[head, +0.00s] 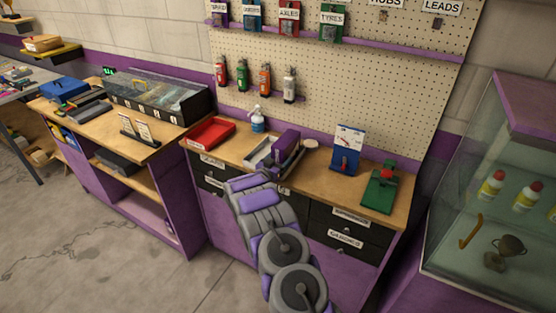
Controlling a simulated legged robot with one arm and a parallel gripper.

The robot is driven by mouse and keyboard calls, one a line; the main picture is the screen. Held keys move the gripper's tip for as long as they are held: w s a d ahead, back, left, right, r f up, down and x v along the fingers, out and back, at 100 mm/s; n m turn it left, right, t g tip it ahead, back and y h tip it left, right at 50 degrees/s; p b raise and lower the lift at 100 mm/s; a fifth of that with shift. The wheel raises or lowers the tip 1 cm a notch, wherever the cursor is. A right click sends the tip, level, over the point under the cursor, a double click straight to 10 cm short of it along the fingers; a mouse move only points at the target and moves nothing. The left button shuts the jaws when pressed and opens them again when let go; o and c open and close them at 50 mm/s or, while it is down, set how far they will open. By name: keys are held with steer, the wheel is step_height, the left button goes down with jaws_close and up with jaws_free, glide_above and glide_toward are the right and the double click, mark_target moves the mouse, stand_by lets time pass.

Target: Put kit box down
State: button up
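A blue box with a white top panel and a red shape on its front, probably the kit box (346,149), stands upright on the wooden workbench (325,178), right of centre. My gripper (291,160) is at the end of my purple and grey arm, low over the middle of the bench. It is left of the blue box, with a visible gap between them. Its fingers are small and partly hidden by my own arm, so I cannot tell whether they are open or shut, or whether they hold anything.
A red tray (211,133), a grey tray (260,153) and a spray bottle (258,119) are left of my gripper. A green stand (380,190) is at the right end. Bare wood lies in front of the blue box. A glass case (490,200) stands at right.

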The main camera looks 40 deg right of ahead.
steer(key=o, duration=0.3)
steer(key=shift+d+f, duration=0.1)
steer(key=shift+d, duration=0.25)
steer(key=shift+a+r, duration=0.35)
steer(key=shift+a, duration=0.6)
steer(key=p+v, duration=0.2)
steer(key=v, duration=0.9)
steer(key=w+a+r+n+t+y, duration=0.5)
steer(key=a+r+y, duration=0.4)
steer(key=a, duration=0.6)
steer(key=s+a+r+n+g+y, duration=0.1)
steer(key=s+a+r+n+y, duration=0.2)
steer(key=a, duration=0.4)
steer(key=s+a+r+n+g+y, duration=0.1)
steer(key=s+a+r+g+y, duration=0.2)
steer(key=s+a, duration=0.35)
steer(key=s+a+r+n+g+y, duration=0.2)
steer(key=s+a, duration=0.1)
steer(key=s, duration=0.8)
steer(key=s+a+r+n+g+y, duration=0.15)
steer(key=s+a, duration=0.25)
steer(key=s, duration=0.6)
steer(key=s+d+n+g+h, duration=0.1)
steer(key=s+d+g, duration=0.2)
steer(key=s, duration=2)
steer(key=g, duration=0.2)
steer(key=shift+r+g+h, duration=0.3)
steer(key=shift+g+h, duration=0.05)
